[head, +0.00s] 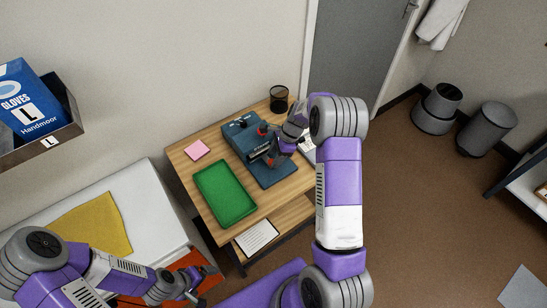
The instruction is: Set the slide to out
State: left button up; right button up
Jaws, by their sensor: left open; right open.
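A dark teal device (237,132) with red parts stands on the wooden table, with a flat blue base plate (279,178) in front of it. The slide is too small and too covered to make out, so its setting cannot be told. My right gripper (271,157) is at the device's front right side, open, and hides part of it. I cannot tell whether it touches the device. My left gripper (205,281) is open and empty at the lower left, low beside the white cabinet and well away from the device.
The wooden table (195,178) also holds a green tray (224,193), a pink note pad (197,149) and a black mesh cup (279,97). Papers (257,237) lie on a lower shelf. A yellow cloth (95,228) lies on the white cabinet (150,200). Open floor is at right.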

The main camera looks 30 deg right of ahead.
jog(key=shift+w+a+f, duration=0.1)
jog(key=shift+a+f, duration=0.15)
jog(key=shift+f, duration=0.35)
grip_shut()
